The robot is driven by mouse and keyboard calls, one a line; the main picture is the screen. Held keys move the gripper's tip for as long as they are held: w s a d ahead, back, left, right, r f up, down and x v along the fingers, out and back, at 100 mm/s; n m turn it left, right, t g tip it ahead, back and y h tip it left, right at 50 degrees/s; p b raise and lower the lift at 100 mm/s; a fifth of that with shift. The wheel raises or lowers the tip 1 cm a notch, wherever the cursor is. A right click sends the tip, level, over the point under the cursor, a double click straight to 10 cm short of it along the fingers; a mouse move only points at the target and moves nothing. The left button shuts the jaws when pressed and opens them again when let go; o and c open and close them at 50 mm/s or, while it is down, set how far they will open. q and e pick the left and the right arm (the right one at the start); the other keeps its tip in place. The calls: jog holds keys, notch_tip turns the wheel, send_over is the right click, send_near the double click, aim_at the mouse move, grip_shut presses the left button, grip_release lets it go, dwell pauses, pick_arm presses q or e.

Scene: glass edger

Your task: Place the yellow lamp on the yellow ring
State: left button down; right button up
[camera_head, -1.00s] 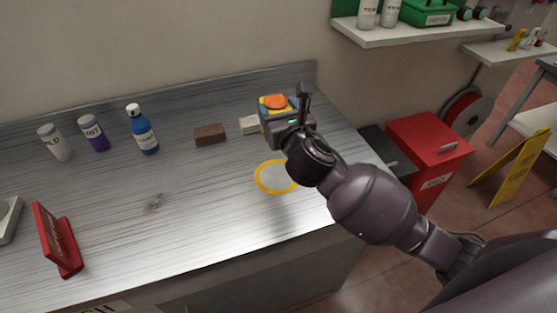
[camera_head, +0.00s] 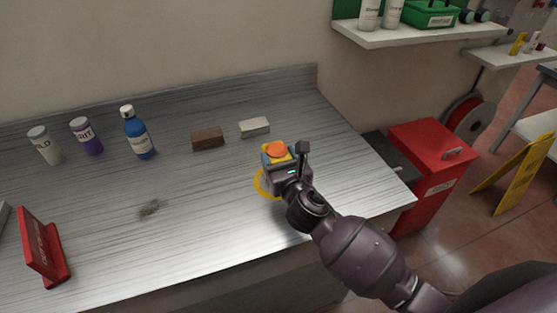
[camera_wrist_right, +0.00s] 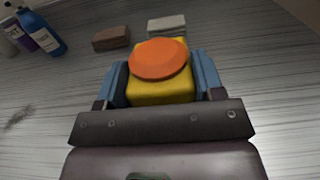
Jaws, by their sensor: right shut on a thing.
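The yellow lamp (camera_head: 277,154) has a yellow body and an orange top. It is held in my right gripper (camera_head: 279,160), which is shut on it. In the right wrist view the lamp (camera_wrist_right: 160,72) sits between the two blue fingers of the gripper (camera_wrist_right: 160,82). The yellow ring (camera_head: 259,184) is a flat circle on the metal bench. The lamp and gripper hide most of the ring; its left edge shows. I cannot tell whether the lamp touches the bench. My left gripper is not in view.
A brown block (camera_head: 207,139) and a pale block (camera_head: 254,128) lie behind the lamp. A blue bottle (camera_head: 138,134), a purple bottle (camera_head: 87,137) and a white bottle (camera_head: 45,146) stand at left. A red stand (camera_head: 42,248) is front left. The bench middle (camera_head: 190,210) is clear.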

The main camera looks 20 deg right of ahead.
dwell(0.3)
jog(key=o, duration=0.6)
jog(key=shift+f, duration=0.2)
jog(key=o, duration=0.5)
jog(key=shift+r, duration=0.25)
jog(key=s, duration=1.2)
jog(key=shift+d, duration=0.25)
